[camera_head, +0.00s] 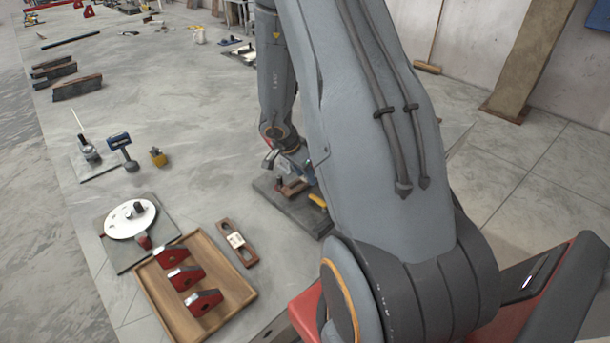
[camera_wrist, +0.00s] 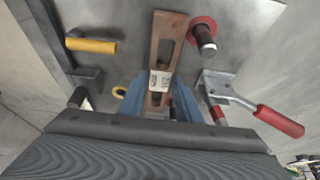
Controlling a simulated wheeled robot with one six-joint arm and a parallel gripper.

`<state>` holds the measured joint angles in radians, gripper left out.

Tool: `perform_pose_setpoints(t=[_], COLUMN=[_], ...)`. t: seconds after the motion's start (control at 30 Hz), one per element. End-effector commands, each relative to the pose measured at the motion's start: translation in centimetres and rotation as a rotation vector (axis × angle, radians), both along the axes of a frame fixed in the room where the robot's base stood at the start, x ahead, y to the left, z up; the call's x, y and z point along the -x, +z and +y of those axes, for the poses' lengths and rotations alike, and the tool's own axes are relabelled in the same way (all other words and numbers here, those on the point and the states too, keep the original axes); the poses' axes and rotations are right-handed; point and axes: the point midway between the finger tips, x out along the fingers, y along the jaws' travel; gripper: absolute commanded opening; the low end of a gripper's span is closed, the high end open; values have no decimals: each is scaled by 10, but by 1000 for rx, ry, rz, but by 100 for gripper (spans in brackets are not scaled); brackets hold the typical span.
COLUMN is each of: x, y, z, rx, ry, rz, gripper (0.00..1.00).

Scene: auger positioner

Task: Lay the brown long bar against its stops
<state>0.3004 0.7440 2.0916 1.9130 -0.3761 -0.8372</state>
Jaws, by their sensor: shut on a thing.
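A brown long bar (camera_wrist: 167,40) with a slot and a white label lies between the blue fingers of my gripper (camera_wrist: 160,84) in the wrist view. My gripper is shut on it near the label. In the head view my gripper (camera_head: 297,173) is low over a dark fixture plate (camera_head: 270,190), with the brown bar (camera_head: 291,188) just below it. A pin with a red collar (camera_wrist: 205,38) stands right of the bar's far end. Whether the bar touches any stop I cannot tell; its near end is partly hidden by my gripper.
A red-handled clamp (camera_wrist: 279,121) is at the right of the fixture and a yellow handle (camera_wrist: 91,45) at the left. A second brown slotted bar (camera_head: 224,231) lies beside a wooden tray (camera_head: 149,272) with red blocks. A round white disc (camera_head: 126,220) stands behind the tray.

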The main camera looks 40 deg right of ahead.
Motion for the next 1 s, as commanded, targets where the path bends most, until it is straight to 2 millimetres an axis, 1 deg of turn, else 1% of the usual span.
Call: perform_pose_setpoints(t=[0.4,0.43,0.53,0.83,0.93,1.0], x=[-1,0,0,0,0,0], y=[-4,-5,-5,-4,2,10], z=[-1,0,0,0,1,4], rx=[1,0,0,0,1,1], ry=[-1,-1,-1,-1,0,-1], rz=[-1,0,-1,-1,-2,-4], gripper=[0,33,50,50,50,50])
